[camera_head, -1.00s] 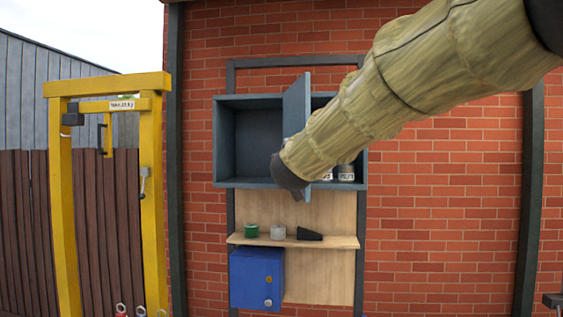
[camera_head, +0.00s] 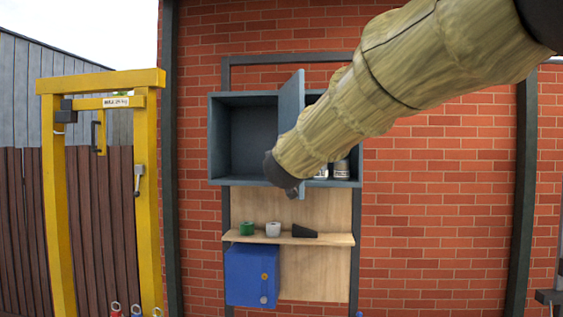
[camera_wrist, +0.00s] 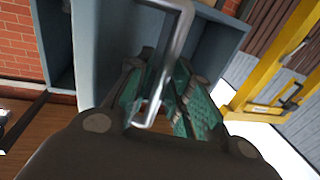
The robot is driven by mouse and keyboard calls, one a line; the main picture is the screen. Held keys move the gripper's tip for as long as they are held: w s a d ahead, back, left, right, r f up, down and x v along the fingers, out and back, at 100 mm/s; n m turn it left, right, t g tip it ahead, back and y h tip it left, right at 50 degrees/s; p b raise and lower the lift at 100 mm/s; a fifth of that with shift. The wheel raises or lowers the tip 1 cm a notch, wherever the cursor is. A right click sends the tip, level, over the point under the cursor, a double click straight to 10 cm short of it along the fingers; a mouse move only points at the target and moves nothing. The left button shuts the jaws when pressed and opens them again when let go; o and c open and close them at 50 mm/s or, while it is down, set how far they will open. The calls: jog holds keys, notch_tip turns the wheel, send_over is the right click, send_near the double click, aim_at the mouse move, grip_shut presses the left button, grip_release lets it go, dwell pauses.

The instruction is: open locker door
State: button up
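The grey-blue locker (camera_head: 214,140) hangs on the brick wall, and its left compartment is open to view. The locker door (camera_head: 291,104) stands swung out, seen nearly edge-on in the head view. In the wrist view the pale door panel (camera_wrist: 100,45) is left of a bent metal handle (camera_wrist: 177,45). My gripper (camera_wrist: 168,80) has green-lined fingers drawn close on either side of the handle's long bar, the left finger inside the loop. In the head view my arm hides the handle and most of my gripper.
Cans (camera_head: 341,170) stand in the right compartment. Below, a wooden shelf (camera_head: 335,239) holds a green roll (camera_head: 247,228), a pale roll (camera_head: 272,229) and a black wedge (camera_head: 303,232). A blue box (camera_head: 245,280) hangs underneath. A yellow frame (camera_head: 147,200) stands at left.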

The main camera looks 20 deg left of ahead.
jog(key=v, duration=1.1)
jog(key=shift+s+d, duration=0.2)
